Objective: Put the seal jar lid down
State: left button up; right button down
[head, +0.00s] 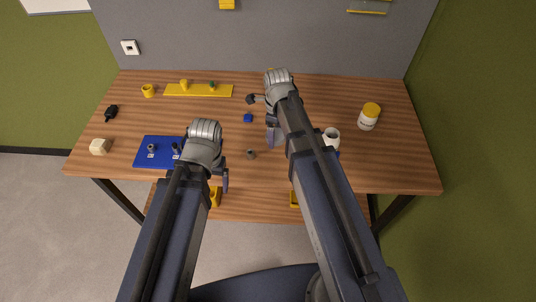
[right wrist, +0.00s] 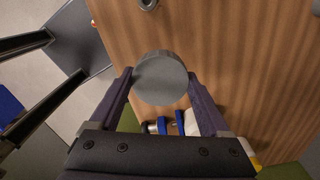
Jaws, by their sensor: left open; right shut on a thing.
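My right gripper (right wrist: 160,80) is shut on a round, flat grey lid (right wrist: 164,72), which sits between its two fingers in the right wrist view. In the head view the right gripper (head: 268,130) is over the middle of the table, and the arm hides most of the lid. A white open-topped jar (head: 332,134) stands just right of the right arm, partly hidden by it. I cannot tell whether the lid belongs to it. My left gripper (head: 223,180) is open and empty, near the table's front edge.
A white jar with yellow lid (head: 369,116) stands at the right. A blue mat (head: 142,160) with metal pieces lies left, and a yellow strip (head: 205,90) at the back. The right front is clear.

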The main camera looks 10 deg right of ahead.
aim_at(275, 158)
jog(key=shift+f+b, duration=4.95)
jog(key=shift+f, duration=0.05)
jog(key=shift+f+b, duration=0.6)
jog(key=shift+f, duration=0.05)
grip_release()
jog(key=shift+s, duration=0.1)
jog(key=shift+r, duration=0.2)
notch_tip(275, 158, up, 13)
jog(key=p, duration=1.3)
